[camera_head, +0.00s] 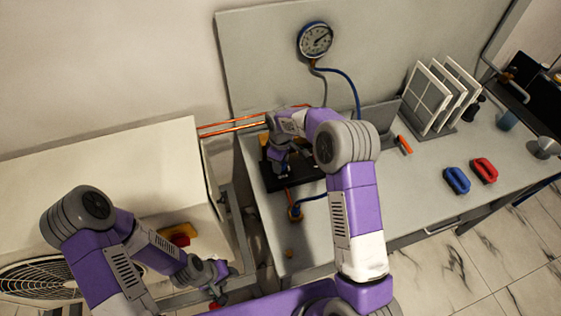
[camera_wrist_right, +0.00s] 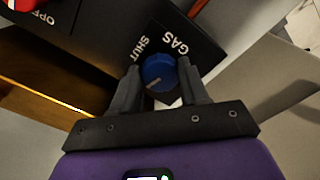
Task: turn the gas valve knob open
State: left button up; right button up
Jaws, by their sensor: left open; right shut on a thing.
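The gas valve knob (camera_wrist_right: 159,72) is blue and round, on a black plate (camera_wrist_right: 190,42) lettered GAS and SHUT. A pale mark on the knob points to the lower left in the right wrist view. My right gripper (camera_wrist_right: 160,80) has one finger on each side of the knob and is shut on it. In the head view my right gripper (camera_head: 279,160) is over the black rig base (camera_head: 288,184) and hides the knob. My left gripper (camera_head: 218,282) is open and empty, low at the left, apart from the rig.
A round gauge (camera_head: 315,40) hangs on the back panel, with hoses below it. Part of a red thing (camera_wrist_right: 24,4) shows near the lettering OPE. A blue handle (camera_head: 457,180), a red handle (camera_head: 484,170) and a rack of white panels (camera_head: 437,97) stand right on the bench.

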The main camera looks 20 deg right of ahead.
jog(key=shift+n, duration=1.5)
jog(key=o, duration=1.1)
jog(key=shift+c, duration=0.2)
notch_tip(320, 180, up, 8)
jog(key=shift+f+p, duration=0.2)
jog(key=shift+p, duration=0.3)
